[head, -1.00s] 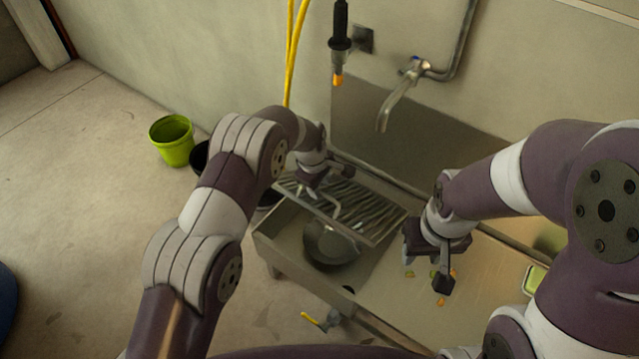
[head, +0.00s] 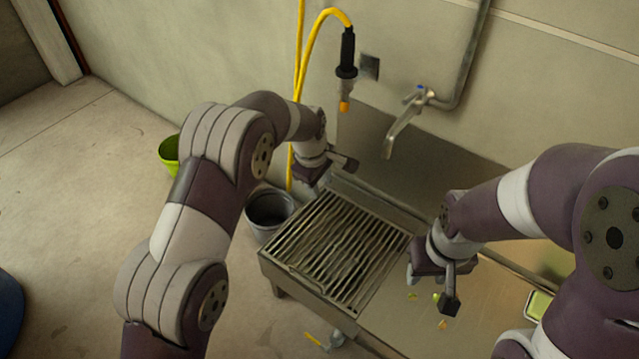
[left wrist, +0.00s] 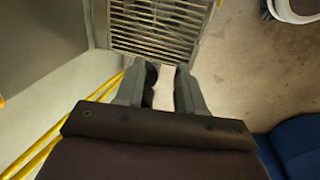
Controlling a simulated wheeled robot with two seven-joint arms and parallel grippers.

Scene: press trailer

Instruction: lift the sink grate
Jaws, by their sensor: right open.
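The slatted metal sink grate (head: 340,245) lies flat over the basin at the left end of the steel sink (head: 400,322). It also shows at the top of the left wrist view (left wrist: 160,25). My left gripper (head: 318,182) is above the grate's back left corner. In the left wrist view its two fingers (left wrist: 167,75) stand apart with an empty gap, clear of the grate. My right gripper (head: 432,288) is open and empty above the counter, just right of the grate. What lies in the basin is mostly hidden by the slats.
A dark grey bucket (head: 268,210) stands left of the sink, and a green bucket (head: 169,153) behind my left arm. A faucet (head: 405,122) and hanging sprayer (head: 347,65) are at the wall. Small food scraps (head: 442,324) lie on the counter.

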